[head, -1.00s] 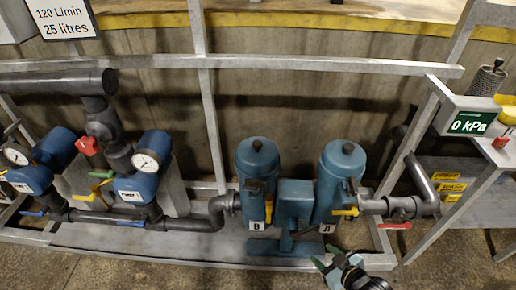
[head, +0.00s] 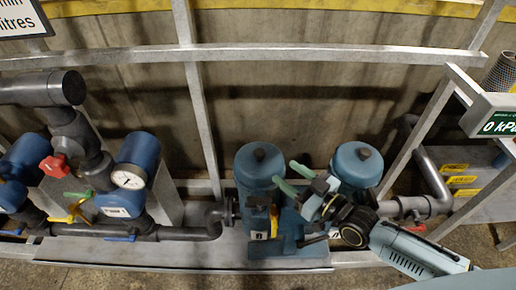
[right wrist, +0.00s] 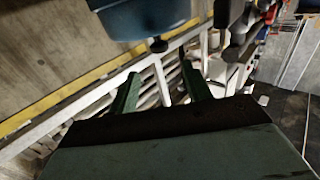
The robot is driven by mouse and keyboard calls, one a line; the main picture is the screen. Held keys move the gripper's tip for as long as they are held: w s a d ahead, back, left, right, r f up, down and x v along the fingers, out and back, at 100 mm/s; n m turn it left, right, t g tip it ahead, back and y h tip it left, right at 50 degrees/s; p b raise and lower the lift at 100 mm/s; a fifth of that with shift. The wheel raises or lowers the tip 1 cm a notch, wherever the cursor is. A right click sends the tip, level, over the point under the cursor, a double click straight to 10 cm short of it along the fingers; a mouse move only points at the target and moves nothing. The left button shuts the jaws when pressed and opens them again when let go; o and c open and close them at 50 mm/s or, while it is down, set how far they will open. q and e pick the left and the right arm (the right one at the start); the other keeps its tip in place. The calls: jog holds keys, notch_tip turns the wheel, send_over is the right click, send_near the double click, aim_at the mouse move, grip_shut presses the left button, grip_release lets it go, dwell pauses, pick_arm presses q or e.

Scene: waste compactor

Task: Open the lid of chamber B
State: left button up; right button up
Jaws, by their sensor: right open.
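Chamber B (head: 258,190) is a blue-green upright cylinder with a domed lid (head: 245,163) and a black knob (head: 259,155) on top. Its lid looks closed. A "B" label (head: 259,235) is on its lower front. My right gripper (head: 283,172) is open and empty, just right of chamber B's lid, with its green fingers pointing left and apart from the knob. In the right wrist view the open fingers (right wrist: 160,70) show below a blue domed part (right wrist: 145,15) with a black knob (right wrist: 158,45); I cannot tell which chamber it is. My left gripper is not in view.
Chamber A (head: 357,165), with a similar domed lid, stands close on the right, behind my right arm. A grey frame rail (head: 330,57) crosses above. The pressure display (head: 499,128) at right reads 0 kPa. Blue pumps with a gauge (head: 128,180) stand left.

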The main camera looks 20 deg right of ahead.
aim_at(264, 156)
jog(key=x, duration=0.3)
jog(key=shift+w+a, duration=0.2)
jog(key=shift+w, duration=0.15)
jog(key=b+x, duration=0.1)
jog(key=x, duration=0.5)
jog(key=shift+w+a, duration=0.1)
jog(key=shift+w, duration=0.2)
jog(key=shift+w+a, duration=0.15)
jog(key=shift+c, duration=0.4)
jog(key=c, duration=1)
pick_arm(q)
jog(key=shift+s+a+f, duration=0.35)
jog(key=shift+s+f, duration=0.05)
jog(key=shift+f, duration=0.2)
